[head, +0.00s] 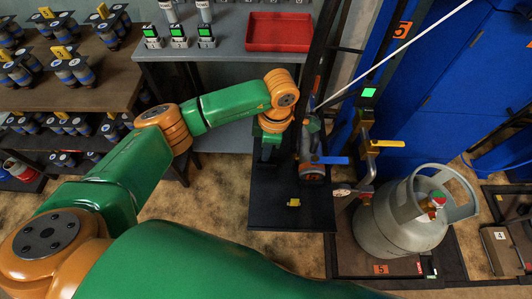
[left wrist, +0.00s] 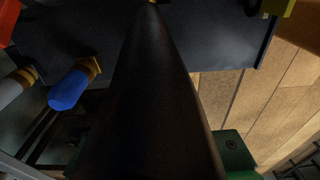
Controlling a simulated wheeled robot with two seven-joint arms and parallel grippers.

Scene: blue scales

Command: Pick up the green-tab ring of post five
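I cannot make out a green-tab ring for certain. Post five has an orange plate marked 5 (head: 402,28) on its blue frame, and a second plate marked 5 (head: 381,268) is at the grey gas cylinder's base. A small green patch (head: 313,124) shows on the dark fitting beside my left gripper. My left gripper (head: 268,154) points down over the black platform (head: 270,212), left of that fitting; its fingertips are hidden. In the left wrist view a large dark shape (left wrist: 155,100) fills the middle and hides the fingers. My right gripper is not in view.
The grey gas cylinder (head: 388,222) stands right of the platform. A blue handle (head: 330,160) and a yellow handle (head: 388,143) stick out near it. A small yellow piece (head: 293,202) is on the platform. A red tray (head: 279,32) lies on the grey bench behind.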

